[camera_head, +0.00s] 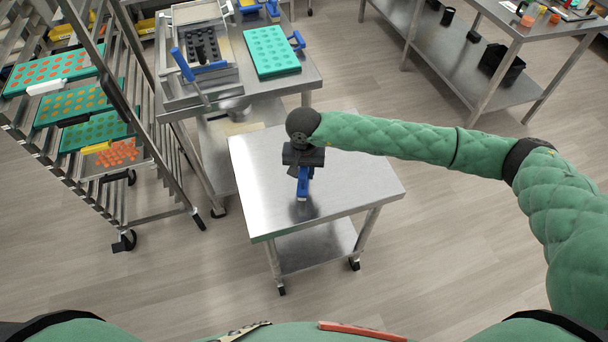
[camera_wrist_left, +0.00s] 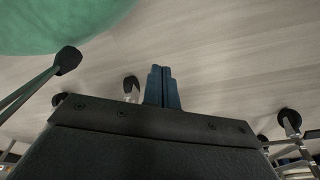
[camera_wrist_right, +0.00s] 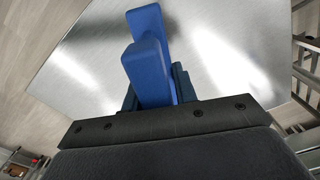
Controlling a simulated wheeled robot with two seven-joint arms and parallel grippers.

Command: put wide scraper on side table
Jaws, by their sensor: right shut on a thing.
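My right gripper (camera_head: 303,172) is over the small steel side table (camera_head: 350,190). It is shut on the blue wide scraper (camera_head: 302,188), which also shows between the fingers in the right wrist view (camera_wrist_right: 150,60). The bare tabletop lies behind the scraper there. I cannot tell whether the scraper touches the tabletop. My left gripper is outside the head view. In the left wrist view its fingers (camera_wrist_left: 162,88) are together with nothing visible between them, above the floor.
A work table at the back holds a depositor with blue handles (camera_head: 202,67) and a teal mould (camera_head: 271,51). A rack (camera_head: 165,140) with filled trays stands left. Another steel table (camera_head: 450,60) is at the back right. The side table's top is otherwise clear.

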